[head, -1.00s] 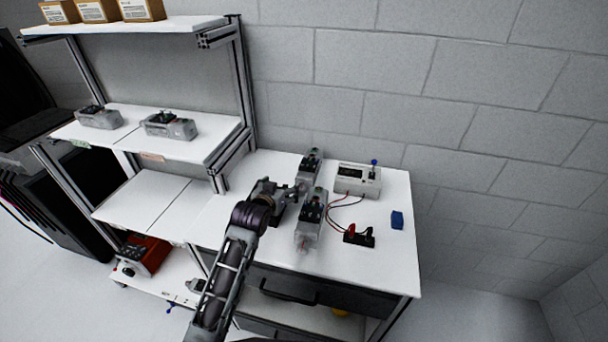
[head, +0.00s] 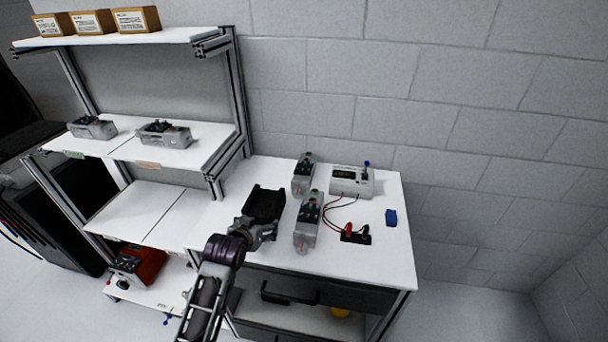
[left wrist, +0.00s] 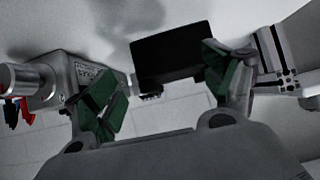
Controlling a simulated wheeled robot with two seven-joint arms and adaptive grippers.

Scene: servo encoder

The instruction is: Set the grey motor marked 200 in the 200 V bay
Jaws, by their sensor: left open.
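Two grey motors with dark tops stand on the white table, the rear one (head: 303,175) and the front one (head: 308,222). Two similar grey motors lie on the shelf, one at left (head: 92,127) and one at right (head: 163,134). The marks on them are too small to read in the head view. My left gripper (head: 267,228) is open and empty, left of the front motor and at the near end of a black cradle (head: 266,203). In the left wrist view, a black block (left wrist: 172,55) shows beyond the green finger pads, and a grey motor (left wrist: 92,72) lies left.
The shelf bays carry a green label (head: 73,155) and an orange one (head: 147,165).

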